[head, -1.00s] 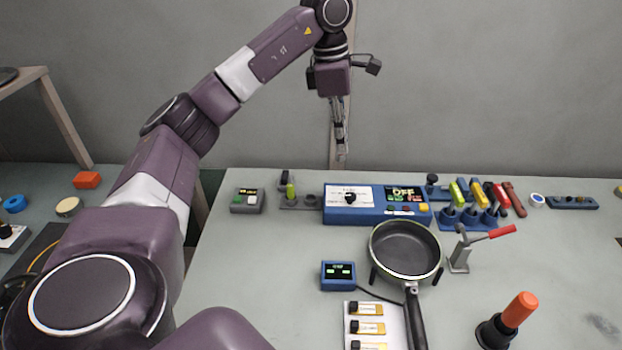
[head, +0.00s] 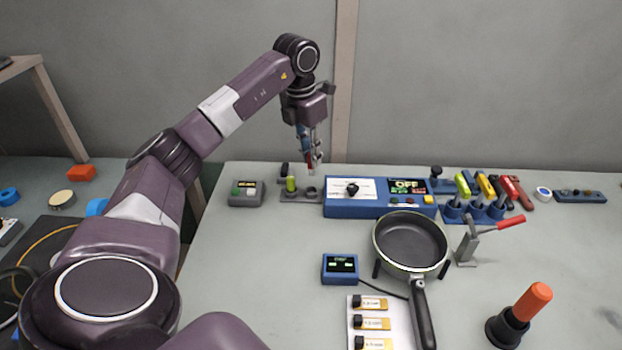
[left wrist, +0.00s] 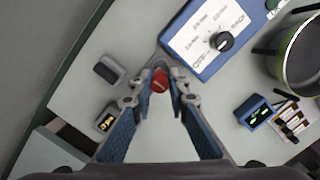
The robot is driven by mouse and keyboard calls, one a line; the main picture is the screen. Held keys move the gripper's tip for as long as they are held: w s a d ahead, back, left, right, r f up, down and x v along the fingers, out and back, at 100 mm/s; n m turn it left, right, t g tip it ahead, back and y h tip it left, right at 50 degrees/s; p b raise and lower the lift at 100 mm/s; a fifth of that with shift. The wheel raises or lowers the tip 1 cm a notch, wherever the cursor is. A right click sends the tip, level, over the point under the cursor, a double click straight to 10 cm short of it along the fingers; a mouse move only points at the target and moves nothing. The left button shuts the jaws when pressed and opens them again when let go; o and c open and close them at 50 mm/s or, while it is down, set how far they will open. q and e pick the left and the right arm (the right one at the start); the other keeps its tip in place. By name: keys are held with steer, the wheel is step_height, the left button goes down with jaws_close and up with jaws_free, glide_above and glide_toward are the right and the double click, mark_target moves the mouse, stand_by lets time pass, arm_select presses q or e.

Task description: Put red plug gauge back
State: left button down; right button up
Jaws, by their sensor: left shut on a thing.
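My left gripper (head: 314,163) is shut on the red plug gauge, whose red end shows between the fingertips in the left wrist view (left wrist: 160,80). In the head view the gauge is small and mostly hidden by the fingers. The gripper hangs pointing down, above the small grey holder (head: 301,199) at the table's back edge. A green plug gauge (head: 291,184) stands upright in that holder, and a round socket beside it looks empty. I cannot tell the exact gap between gauge and socket. My right gripper is not in view.
A blue control box (head: 360,210) with a knob and an OFF display stands right of the holder. A grey button box (head: 246,194) stands left of it. A pan (head: 410,242), a toggle clamp (head: 468,245) and coloured-handled tools are further right.

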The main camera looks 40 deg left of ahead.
mark_target(310, 174)
arm_select(q)
steer(key=shift+f, duration=3.75)
steer(key=c, duration=2.2)
jaws_free()
steer(key=shift+f, duration=0.15)
steer(key=shift+o, duration=0.2)
steer(key=r, duration=0.4)
steer(key=s+r, duration=0.1)
steer(key=r, duration=0.7)
steer(key=shift+s+r, duration=0.15)
steer(key=shift+s, duration=0.25)
